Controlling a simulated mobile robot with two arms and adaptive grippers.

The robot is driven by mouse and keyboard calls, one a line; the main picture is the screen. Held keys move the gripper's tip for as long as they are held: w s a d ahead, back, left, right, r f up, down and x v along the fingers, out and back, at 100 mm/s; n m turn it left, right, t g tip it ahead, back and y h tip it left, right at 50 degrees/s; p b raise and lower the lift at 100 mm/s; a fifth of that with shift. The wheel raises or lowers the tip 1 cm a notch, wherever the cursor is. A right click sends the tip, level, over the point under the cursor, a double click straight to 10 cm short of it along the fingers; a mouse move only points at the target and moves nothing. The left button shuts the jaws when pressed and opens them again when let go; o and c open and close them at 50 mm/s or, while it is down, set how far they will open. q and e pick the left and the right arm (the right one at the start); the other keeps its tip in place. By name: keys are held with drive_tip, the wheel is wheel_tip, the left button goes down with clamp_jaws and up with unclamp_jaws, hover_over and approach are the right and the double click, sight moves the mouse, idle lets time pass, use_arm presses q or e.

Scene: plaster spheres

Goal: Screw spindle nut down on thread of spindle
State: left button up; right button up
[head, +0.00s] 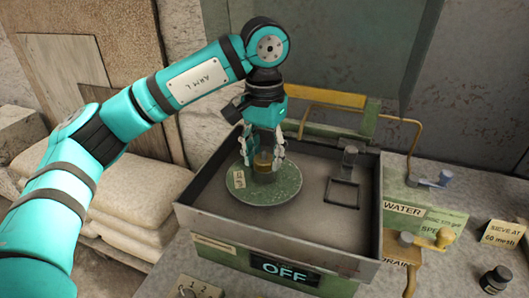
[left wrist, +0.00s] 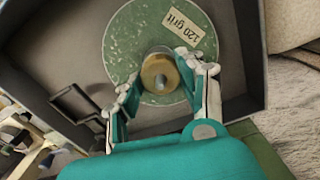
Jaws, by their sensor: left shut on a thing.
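The brass spindle nut (head: 262,162) sits at the centre of the green round grinding disc (head: 262,190), which bears a "120 grit" label. How far the nut is down the thread is hidden. My right gripper is in neither view.
A grey metal tray (head: 368,215) walls in the disc, with a dark square frame (head: 344,193) at its right. An "OFF" panel (head: 284,270) is on the front. Valve handles (head: 430,240), a "WATER" label (head: 403,208) and a small dark jar (head: 495,280) are to the right.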

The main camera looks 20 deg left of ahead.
use_arm(q)
drive_tip(key=m, duration=0.6)
drive_tip(key=o, duration=1.3)
drive_tip(key=shift+o, duration=0.2)
drive_tip(key=shift+r, duration=0.1)
drive_tip(key=shift+r+p, duration=1.45)
drive_tip(key=shift+r, duration=0.5)
drive_tip(key=shift+f, duration=0.1)
